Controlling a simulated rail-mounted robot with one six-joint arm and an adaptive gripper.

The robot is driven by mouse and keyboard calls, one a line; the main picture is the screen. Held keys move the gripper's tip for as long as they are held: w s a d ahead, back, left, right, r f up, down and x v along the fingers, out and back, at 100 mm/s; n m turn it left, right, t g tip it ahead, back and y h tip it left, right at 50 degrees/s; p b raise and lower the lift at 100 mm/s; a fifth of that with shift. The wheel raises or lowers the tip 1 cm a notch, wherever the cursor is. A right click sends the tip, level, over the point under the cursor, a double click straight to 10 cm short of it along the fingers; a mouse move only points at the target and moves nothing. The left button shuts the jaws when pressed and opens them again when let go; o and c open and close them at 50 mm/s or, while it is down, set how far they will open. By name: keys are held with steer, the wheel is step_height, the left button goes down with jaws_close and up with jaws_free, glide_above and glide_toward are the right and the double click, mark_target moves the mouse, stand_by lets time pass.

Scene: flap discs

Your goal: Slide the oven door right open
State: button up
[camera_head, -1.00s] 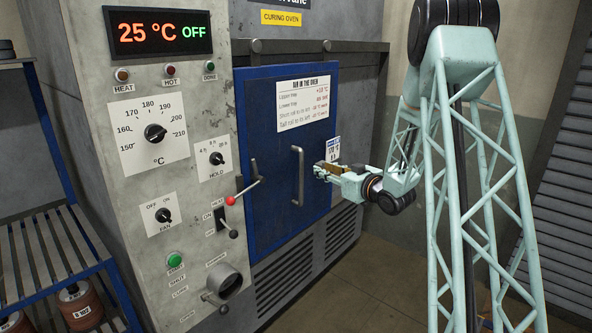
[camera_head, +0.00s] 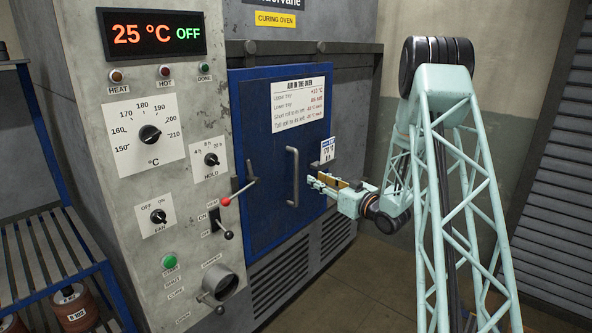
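The blue oven door (camera_head: 267,218) hangs under a dark rail and covers the oven opening; the inside is hidden. Its upright grey bar handle (camera_head: 293,177) stands right of the door's middle.
The rail (camera_head: 300,47) runs right past the door. The control panel (camera_head: 185,80) left of the door shows 25 °C and OFF. A blue rack (camera_head: 62,262) with reels stands at far left. My arm fills the right side. Floor before the oven is clear.

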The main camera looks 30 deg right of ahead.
steer(key=shift+w, duration=0.15)
steer(key=b+x, duration=0.2)
steer(key=x, duration=1.1)
steer(key=shift+w, duration=0.25)
steer(key=shift+a, duration=0.1)
jaws_close()
